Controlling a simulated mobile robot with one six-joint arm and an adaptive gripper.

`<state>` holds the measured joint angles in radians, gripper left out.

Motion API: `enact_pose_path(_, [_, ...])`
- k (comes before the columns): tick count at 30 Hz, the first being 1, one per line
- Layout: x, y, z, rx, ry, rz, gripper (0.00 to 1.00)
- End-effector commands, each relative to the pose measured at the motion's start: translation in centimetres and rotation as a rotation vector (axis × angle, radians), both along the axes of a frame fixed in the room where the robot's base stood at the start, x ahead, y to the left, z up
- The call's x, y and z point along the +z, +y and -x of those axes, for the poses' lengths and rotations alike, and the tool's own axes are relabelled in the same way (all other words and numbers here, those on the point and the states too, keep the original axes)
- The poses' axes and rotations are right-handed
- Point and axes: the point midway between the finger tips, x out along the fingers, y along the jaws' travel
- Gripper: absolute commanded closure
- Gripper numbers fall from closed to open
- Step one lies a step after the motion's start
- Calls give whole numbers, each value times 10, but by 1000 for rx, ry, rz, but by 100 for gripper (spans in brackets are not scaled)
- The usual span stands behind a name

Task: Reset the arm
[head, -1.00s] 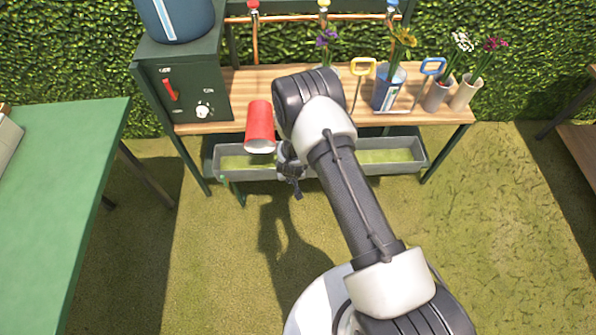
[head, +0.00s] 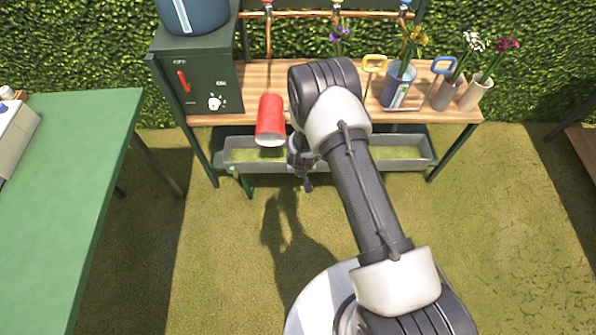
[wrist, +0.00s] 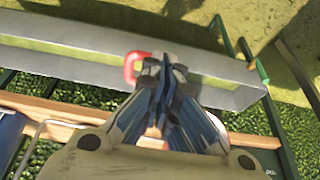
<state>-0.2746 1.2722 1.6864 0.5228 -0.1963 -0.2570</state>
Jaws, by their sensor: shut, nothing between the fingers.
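My arm reaches up the middle of the head view, folded at the elbow over the workbench. My gripper (head: 307,183) hangs below the elbow, in front of the bench, and is partly hidden by the arm. In the wrist view my gripper (wrist: 168,62) is shut, its fingers together with nothing between them. A red cup (head: 270,117) is just left of my gripper in the head view, its pale rim toward me, overlapping the bench's front edge. What supports it is unclear.
The wooden bench (head: 446,112) holds a dark machine (head: 195,75) at left and several flower pots with tools at right. A grey trough (head: 410,165) lies below it. A green table (head: 70,190) stands at left. Open grass (head: 500,230) lies at right.

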Motion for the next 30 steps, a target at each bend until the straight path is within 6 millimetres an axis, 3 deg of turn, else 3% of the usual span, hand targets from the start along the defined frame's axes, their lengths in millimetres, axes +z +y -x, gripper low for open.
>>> enact_pose_path(6, [-1, 0, 52, 4, 5, 1, 100])
enact_pose_path(12, [-5, 0, 86, 3, 3, 1, 100])
enact_pose_path(22, [-4, 0, 98, 0, -2, -2, 100])
enact_pose_path(26, [25, 3, 82, -3, -8, -18, 100])
enact_pose_path(30, [94, 5, 58, -4, -12, -48, 100])
